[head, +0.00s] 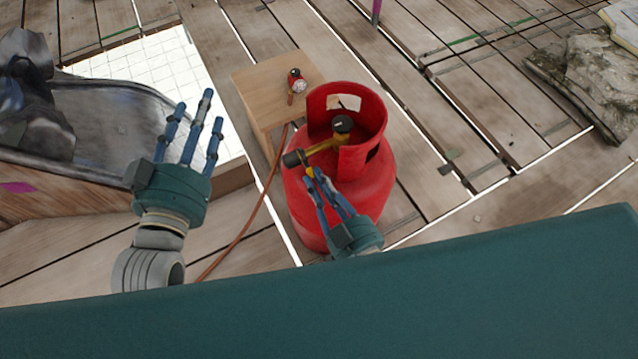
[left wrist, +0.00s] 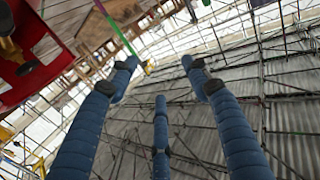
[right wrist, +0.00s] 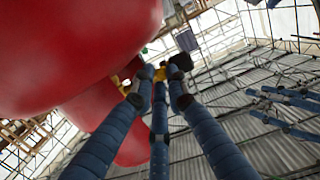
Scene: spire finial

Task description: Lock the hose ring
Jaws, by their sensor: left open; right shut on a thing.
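A red gas cylinder (head: 375,190) stands upright, with a brass valve (head: 322,147) inside its collar. The valve's side arm ends in a dark fitting (head: 295,158). A small yellow piece (head: 310,173), seemingly the hose ring, sits just below that fitting. My right gripper (head: 318,177) is shut on this yellow piece, and its fingertips partly hide it. In the right wrist view the fingertips (right wrist: 157,80) close around yellow metal (right wrist: 161,74) beside the dark fitting (right wrist: 181,62). My left gripper (head: 196,118) is open and empty, left of the cylinder and apart from it.
A wooden box (head: 262,90) behind the cylinder carries a small gauge piece (head: 298,85). An orange hose (head: 250,217) runs across the plank floor between my left gripper and the cylinder. A grey trough (head: 105,120) lies at left, a rock (head: 590,75) at far right.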

